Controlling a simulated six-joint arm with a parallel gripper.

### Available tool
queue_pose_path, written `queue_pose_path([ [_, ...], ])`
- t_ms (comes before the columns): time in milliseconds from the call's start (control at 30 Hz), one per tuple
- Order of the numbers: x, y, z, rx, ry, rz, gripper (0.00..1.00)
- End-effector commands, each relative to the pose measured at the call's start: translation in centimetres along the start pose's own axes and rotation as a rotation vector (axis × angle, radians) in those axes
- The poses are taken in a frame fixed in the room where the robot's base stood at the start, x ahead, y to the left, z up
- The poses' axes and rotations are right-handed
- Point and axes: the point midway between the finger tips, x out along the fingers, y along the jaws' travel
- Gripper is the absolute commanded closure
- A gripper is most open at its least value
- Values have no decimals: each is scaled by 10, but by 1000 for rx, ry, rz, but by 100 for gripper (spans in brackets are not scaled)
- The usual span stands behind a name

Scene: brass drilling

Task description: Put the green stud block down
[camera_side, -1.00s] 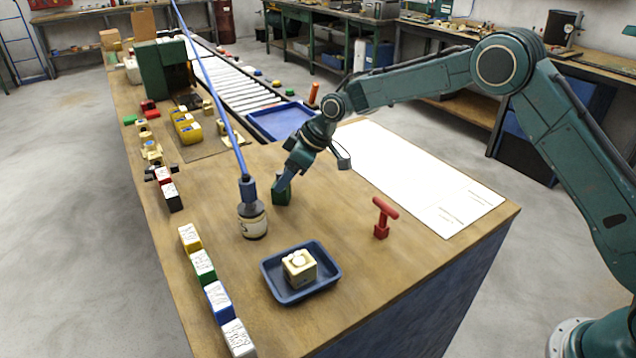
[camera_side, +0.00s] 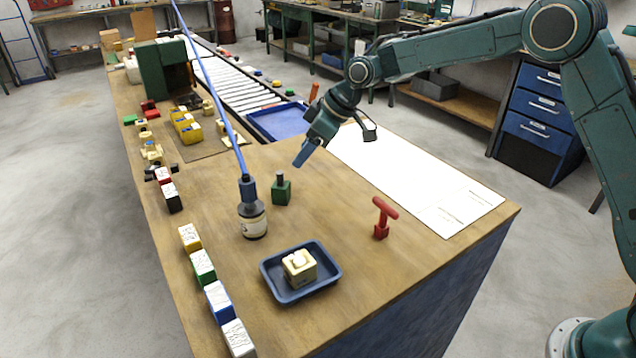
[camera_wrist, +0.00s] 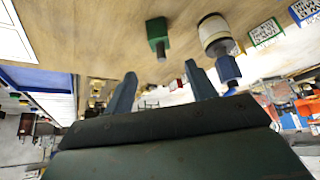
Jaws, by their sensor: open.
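The green stud block (camera_side: 281,194) stands upright on the wooden bench, its dark stud pointing up. It is just right of and behind the cream bottle with a blue top (camera_side: 252,216). My gripper (camera_side: 303,154) is above and to the right of the block, apart from it, and holds nothing. In the wrist view the two blue fingers (camera_wrist: 160,90) are spread wide, with the green stud block (camera_wrist: 157,31) beyond them on the bench, next to the bottle (camera_wrist: 214,34).
A blue tray (camera_side: 279,291) with a cream block (camera_side: 299,265) sits at the front. A red T-handled piece (camera_side: 382,217) stands to the right, near a white sheet (camera_side: 420,185). Labelled blocks (camera_side: 203,266) line the left edge. A blue bin (camera_side: 278,122) lies behind. Bench around the green block's right is clear.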

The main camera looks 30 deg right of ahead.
Motion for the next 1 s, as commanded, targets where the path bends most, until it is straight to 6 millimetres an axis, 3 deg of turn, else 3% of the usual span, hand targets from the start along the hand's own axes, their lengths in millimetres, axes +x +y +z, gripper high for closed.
queue_pose_path([
  [300,0,0,0,0,0,1,44],
  [467,-10,-2,1,10,-3,8,44],
  [667,-47,-8,6,47,-13,39,44],
  [1000,-141,-37,36,164,-40,122,44],
])
